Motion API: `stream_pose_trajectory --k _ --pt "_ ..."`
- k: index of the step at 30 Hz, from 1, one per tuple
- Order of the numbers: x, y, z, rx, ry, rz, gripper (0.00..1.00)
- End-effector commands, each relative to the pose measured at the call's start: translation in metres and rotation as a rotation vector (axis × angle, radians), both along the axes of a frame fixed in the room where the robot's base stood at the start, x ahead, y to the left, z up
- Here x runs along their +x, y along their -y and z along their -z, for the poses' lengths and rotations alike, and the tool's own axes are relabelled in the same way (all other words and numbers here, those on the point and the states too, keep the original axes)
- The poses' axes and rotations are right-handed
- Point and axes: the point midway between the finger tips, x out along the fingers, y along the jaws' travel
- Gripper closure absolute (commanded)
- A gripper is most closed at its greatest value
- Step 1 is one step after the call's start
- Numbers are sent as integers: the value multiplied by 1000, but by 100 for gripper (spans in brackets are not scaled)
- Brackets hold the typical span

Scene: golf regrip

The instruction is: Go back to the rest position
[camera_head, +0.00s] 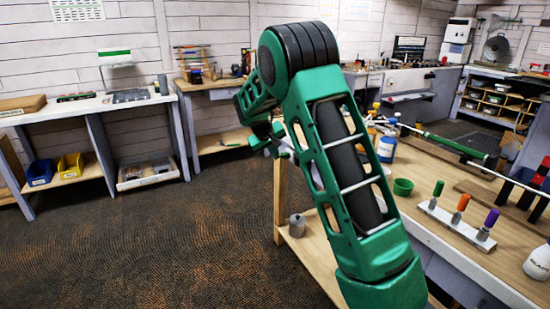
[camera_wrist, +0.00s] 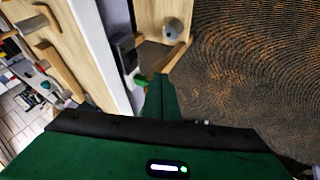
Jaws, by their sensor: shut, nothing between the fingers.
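My green arm stands folded up in the middle of the head view, at the left end of the wooden workbench (camera_head: 420,170). My gripper (camera_head: 264,141) is partly hidden behind the arm there, out over the open floor side of the bench. In the wrist view my gripper (camera_wrist: 157,88) shows as green fingers close together, shut, with nothing seen between them. It is apart from the bench top.
A golf club with a green grip (camera_head: 460,145) lies along the bench. A white rack (camera_head: 450,222) holds green, orange and purple grips beside a green cup (camera_head: 403,187). A grey canister (camera_head: 297,225) stands on the lower shelf (camera_head: 318,262). The carpet (camera_head: 150,250) is clear.

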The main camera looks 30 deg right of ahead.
Motion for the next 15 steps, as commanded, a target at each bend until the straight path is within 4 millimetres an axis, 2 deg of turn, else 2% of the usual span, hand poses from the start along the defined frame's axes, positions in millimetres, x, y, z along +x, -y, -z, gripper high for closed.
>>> stream_pose_trajectory --k 12,15 --pt "-1 1 0 0 0 1 100" --pt "-10 4 -5 12 -3 13 100"
